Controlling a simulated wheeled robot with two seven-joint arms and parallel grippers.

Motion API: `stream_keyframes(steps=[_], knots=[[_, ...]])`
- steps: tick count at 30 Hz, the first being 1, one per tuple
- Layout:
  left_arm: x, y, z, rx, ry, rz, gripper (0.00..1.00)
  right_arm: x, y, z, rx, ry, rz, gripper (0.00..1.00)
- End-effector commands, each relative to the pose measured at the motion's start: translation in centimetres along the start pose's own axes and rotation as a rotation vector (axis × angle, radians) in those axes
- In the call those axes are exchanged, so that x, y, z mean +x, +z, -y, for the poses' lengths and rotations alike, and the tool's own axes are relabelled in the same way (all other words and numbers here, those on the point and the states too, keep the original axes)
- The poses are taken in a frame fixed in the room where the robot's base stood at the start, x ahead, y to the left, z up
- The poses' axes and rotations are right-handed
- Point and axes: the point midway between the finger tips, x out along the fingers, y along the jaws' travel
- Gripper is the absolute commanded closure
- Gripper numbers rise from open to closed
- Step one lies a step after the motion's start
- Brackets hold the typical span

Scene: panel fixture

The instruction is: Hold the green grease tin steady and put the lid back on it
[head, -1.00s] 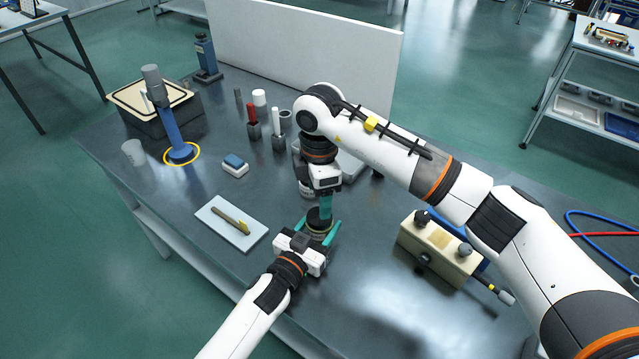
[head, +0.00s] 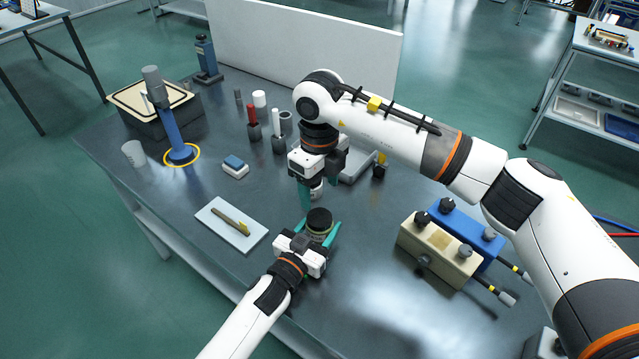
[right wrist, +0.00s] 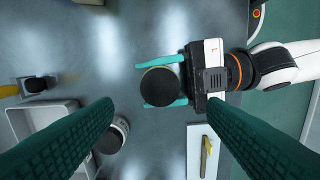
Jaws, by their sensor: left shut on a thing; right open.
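The grease tin (head: 319,233) stands upright on the bench, its greenish side partly hidden by fingers. My left gripper (head: 321,229) is shut around it from the front. A dark round lid (head: 320,217) sits on top of the tin and looks level; I cannot tell how tightly it is seated. In the right wrist view the lid (right wrist: 160,86) shows from above, between the teal fingers of my left gripper (right wrist: 163,82). My right gripper (head: 318,192) is open and empty, above and behind the tin, apart from the lid. Its fingers (right wrist: 158,108) frame the right wrist view.
A white jar (right wrist: 113,135) stands behind the tin, near a grey tray (right wrist: 30,115). A pale board with a brush (head: 217,231) lies left of the tin. Beige (head: 428,255) and blue (head: 470,226) boxes stand right. The bench between tin and boxes is clear.

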Motion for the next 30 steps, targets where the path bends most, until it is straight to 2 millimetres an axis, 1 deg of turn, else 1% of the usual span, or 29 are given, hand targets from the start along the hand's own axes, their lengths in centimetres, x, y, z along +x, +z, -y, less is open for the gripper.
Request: stream_keyframes(steps=[4,13,16,20,27,30], knots=[[0.0,-0.1,0.0,0.0,0.0,-0.001,1.0,-0.1,0.0,0.0,-0.065,0.0,0.0,0.34],[0.0,-0.1,0.0,0.0,0.0,-0.001,1.0,0.0,0.0,0.0,-0.069,0.0,0.0,0.34],[0.0,-0.1,0.0,0.0,0.0,-0.001,1.0,0.3,0.0,0.0,-0.068,-0.001,0.001,0.34],[0.0,-0.1,0.0,0.0,0.0,-0.001,1.0,1.8,0.0,0.0,-0.067,-0.002,0.002,0.34],[0.0,0.0,0.0,0.0,0.0,-0.001,1.0,5.6,0.1,0.1,-0.068,-0.003,0.002,0.34],[0.0,0.0,0.0,0.0,0.0,-0.001,1.0,6.8,0.0,0.0,-0.066,-0.002,0.002,0.34]])
